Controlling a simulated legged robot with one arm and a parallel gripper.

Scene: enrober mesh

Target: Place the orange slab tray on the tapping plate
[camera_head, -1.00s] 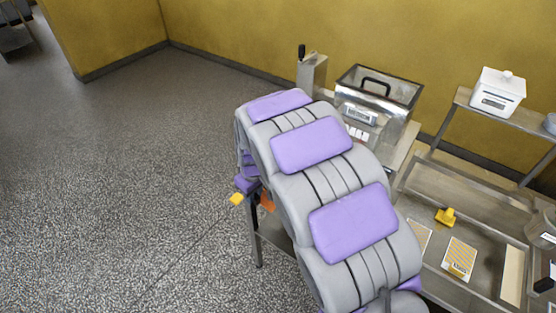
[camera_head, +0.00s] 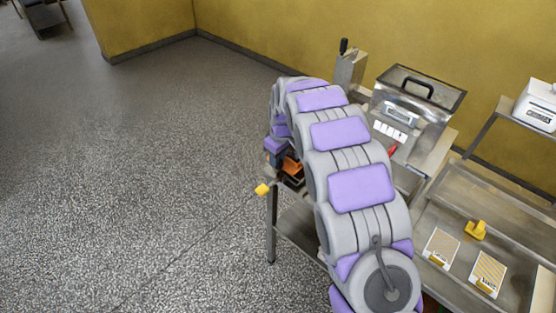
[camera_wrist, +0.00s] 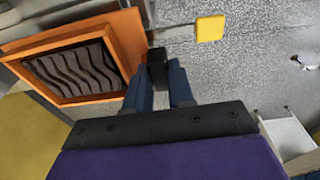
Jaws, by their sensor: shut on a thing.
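The orange slab tray (camera_wrist: 75,55) fills the upper left of the wrist view. It has an orange rim and dark slabs with wavy ridges inside. My gripper (camera_wrist: 158,80) has its blue fingers shut on a black piece at the tray's right side. In the head view a small part of the orange tray (camera_head: 292,166) shows beside my gripper (camera_head: 276,156), mostly hidden by my arm. A yellow block (camera_wrist: 210,28) sits on a metal edge beyond the fingers; it also shows in the head view (camera_head: 262,189). I cannot clearly make out the tapping plate.
A clear-lidded machine (camera_head: 418,95) with a black handle stands behind my arm. Striped cards (camera_head: 440,247) and a yellow piece (camera_head: 476,230) lie on the metal bench at right. A white box (camera_head: 538,106) stands on a shelf.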

